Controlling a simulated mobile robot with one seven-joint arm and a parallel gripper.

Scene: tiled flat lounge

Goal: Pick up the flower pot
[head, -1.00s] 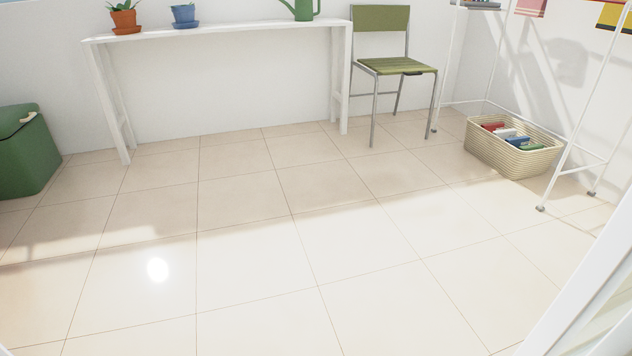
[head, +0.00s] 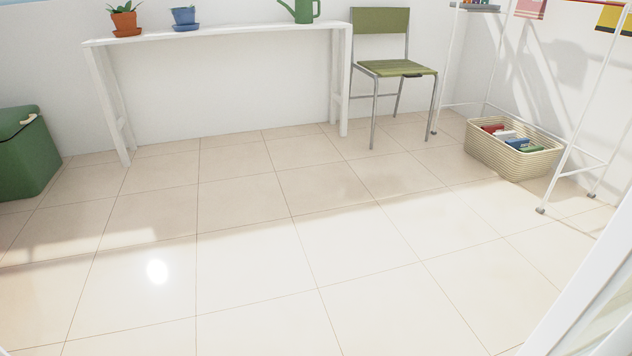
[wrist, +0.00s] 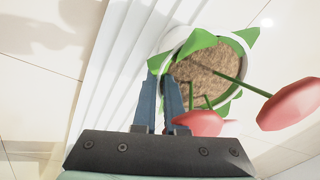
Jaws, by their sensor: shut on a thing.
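The flower pot (wrist: 172,42) shows in the wrist view, seen from above. It is white and round, with brown soil, green leaves and red blooms. My gripper (wrist: 161,76) has its two blue-grey fingers close together at the pot's left rim, shut on it. The fingertips and the leaves partly cover the rim, and the lower side of the pot is hidden. A white slatted surface (wrist: 108,75) lies to the left of and beneath the pot. Neither my gripper nor this pot shows in the head view.
In the head view, a white table (head: 240,33) against the wall bears an orange pot (head: 125,21), a blue pot (head: 184,16) and a green watering can (head: 304,10). A green chair (head: 397,68), basket (head: 488,152) and green box (head: 25,155) stand around open tiled floor.

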